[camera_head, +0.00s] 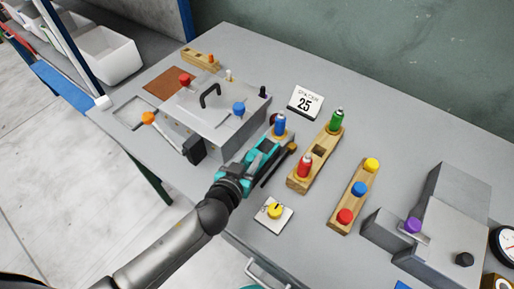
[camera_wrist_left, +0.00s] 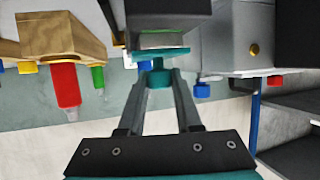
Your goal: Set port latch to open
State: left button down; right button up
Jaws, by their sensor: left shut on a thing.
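My left gripper (camera_head: 264,150) reaches in over the table at the right side of the grey metal press box (camera_head: 222,118). In the left wrist view my gripper (camera_wrist_left: 158,84) has its two grey fingers closed in on a teal piece (camera_wrist_left: 158,74) with a flat teal plate above it. This piece may be the port latch, but I cannot tell for sure. In the head view the gripper largely hides it. A blue bottle (camera_head: 280,126) stands just beyond the fingertips.
A dark rod (camera_head: 277,169) lies close to the gripper's right. A wooden rack with a red bottle (camera_head: 305,167) and a green bottle (camera_head: 336,121) stands to the right. A yellow dial (camera_head: 275,210) is in front. A second press (camera_head: 440,225) is at far right.

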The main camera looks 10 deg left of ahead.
pick_arm(q)
jog(key=shift+s+a, duration=0.25)
jog(key=shift+s, duration=0.2)
jog(key=shift+f, duration=0.1)
jog(key=c, duration=1)
grip_release()
jog(key=shift+c, duration=0.2)
jog(key=shift+o, duration=1.4)
jog(key=shift+s+a, duration=0.1)
jog(key=shift+s, duration=0.1)
jog(key=shift+o, duration=0.9)
jog(key=shift+w, duration=0.15)
jog(key=v, duration=1.5)
jog(key=shift+r, duration=0.25)
